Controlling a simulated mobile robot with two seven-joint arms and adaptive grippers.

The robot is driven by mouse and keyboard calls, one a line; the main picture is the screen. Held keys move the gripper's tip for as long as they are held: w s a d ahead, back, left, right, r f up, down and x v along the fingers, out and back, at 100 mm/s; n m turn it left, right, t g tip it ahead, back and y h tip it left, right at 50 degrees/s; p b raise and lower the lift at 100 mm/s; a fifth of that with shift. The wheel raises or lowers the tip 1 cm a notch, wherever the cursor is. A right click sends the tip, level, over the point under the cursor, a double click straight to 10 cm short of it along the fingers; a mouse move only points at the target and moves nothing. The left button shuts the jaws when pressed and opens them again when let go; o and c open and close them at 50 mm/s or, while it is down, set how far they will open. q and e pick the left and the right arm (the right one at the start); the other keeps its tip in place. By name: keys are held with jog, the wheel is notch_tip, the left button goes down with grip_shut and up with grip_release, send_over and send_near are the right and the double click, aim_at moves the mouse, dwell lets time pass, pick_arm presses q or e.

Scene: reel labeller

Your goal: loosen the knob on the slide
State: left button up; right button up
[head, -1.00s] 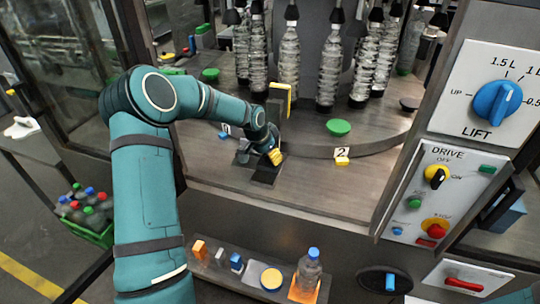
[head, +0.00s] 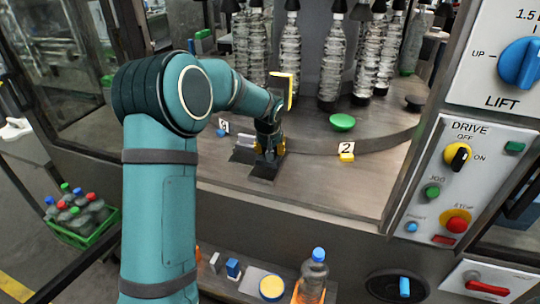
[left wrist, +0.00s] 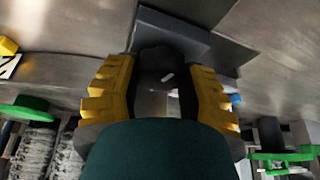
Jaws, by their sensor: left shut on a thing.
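The slide (head: 262,174) is a dark block on the machine's metal deck, with a dark upright bearing a yellow pad (head: 289,92). My left gripper (head: 268,152) reaches down over the slide from above. In the left wrist view its yellow ribbed fingers (left wrist: 160,72) stand on both sides of a dark knob (left wrist: 157,60) with a small white mark, and they are shut on it. In the head view the knob is hidden by the gripper. A grey slide part (left wrist: 172,34) lies just beyond the knob. My right gripper is in neither view.
Several clear bottles (head: 332,62) hang over the round table behind the slide. A yellow block with a "2" tag (head: 346,157) and a green cap-like disc (head: 342,122) are to the right. The drive panel (head: 460,175) stands at the far right.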

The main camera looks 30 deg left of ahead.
pick_arm(q)
jog(key=shift+n+g+y+b, duration=0.3)
jog(key=shift+n+b, duration=0.2)
jog(key=shift+n, duration=0.6)
jog(key=o, duration=1.2)
jog(key=shift+o, duration=0.2)
jog(key=v, duration=1.2)
jog(key=shift+f, duration=0.1)
